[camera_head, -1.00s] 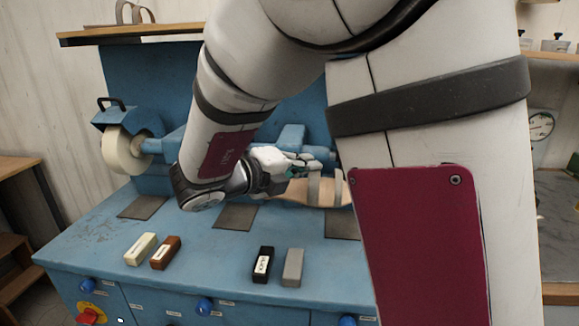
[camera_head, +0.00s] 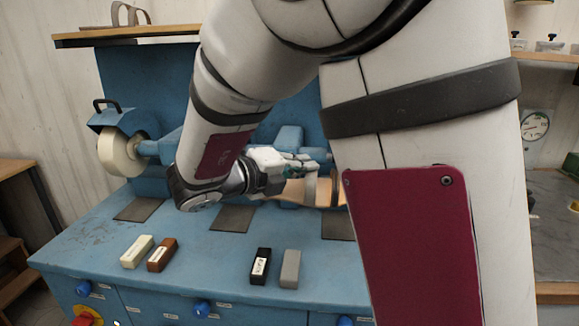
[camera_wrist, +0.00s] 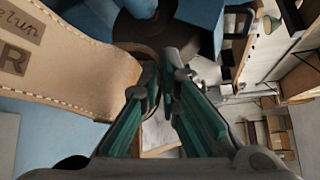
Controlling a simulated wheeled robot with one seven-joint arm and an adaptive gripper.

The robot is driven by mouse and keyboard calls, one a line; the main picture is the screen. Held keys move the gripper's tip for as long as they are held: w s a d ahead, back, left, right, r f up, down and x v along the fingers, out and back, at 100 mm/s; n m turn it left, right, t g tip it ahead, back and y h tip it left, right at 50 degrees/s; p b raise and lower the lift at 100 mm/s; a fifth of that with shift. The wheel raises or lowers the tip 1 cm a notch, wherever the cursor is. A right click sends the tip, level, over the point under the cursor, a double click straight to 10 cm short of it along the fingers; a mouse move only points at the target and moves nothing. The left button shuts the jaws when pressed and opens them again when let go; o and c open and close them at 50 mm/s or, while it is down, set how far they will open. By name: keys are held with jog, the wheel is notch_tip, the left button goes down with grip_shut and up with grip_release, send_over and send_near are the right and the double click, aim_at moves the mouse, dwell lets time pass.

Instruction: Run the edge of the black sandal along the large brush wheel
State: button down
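My gripper (camera_head: 296,162) is over the back of the blue bench, behind my large arm links. Its fingers (camera_wrist: 165,78) are close together and appear shut on a sandal (camera_head: 296,191). A dark brown round wheel (camera_wrist: 150,32), apparently the large brush wheel, shows just beyond the fingertips. Contact between it and the sandal cannot be told. In the head view my arm hides this wheel.
A pale wheel (camera_head: 118,153) under a blue guard stands at the bench's left. Several wax blocks, including a white one (camera_head: 137,251) and a black one (camera_head: 260,266), lie at the front. Dark mats (camera_head: 232,218) lie behind them. A wooden shelf (camera_head: 150,36) is above.

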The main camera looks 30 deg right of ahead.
jog(key=shift+s+d, duration=0.3)
jog(key=shift+s, duration=0.05)
jog(key=shift+s+d+f+h+b, duration=0.1)
jog(key=shift+s+d+h+b, duration=0.25)
jog(key=shift+s, duration=0.3)
dwell(0.4)
jog(key=shift+a, duration=0.15)
jog(key=shift+w+a+m+g, duration=0.25)
jog(key=shift+m+g, duration=0.35)
jog(key=shift+g, duration=0.1)
jog(key=shift+w, duration=0.1)
dwell(0.3)
jog(key=shift+s+d, duration=0.2)
jog(key=shift+d, duration=0.15)
dwell(0.3)
jog(key=shift+s+d, duration=0.2)
jog(key=shift+d, duration=0.15)
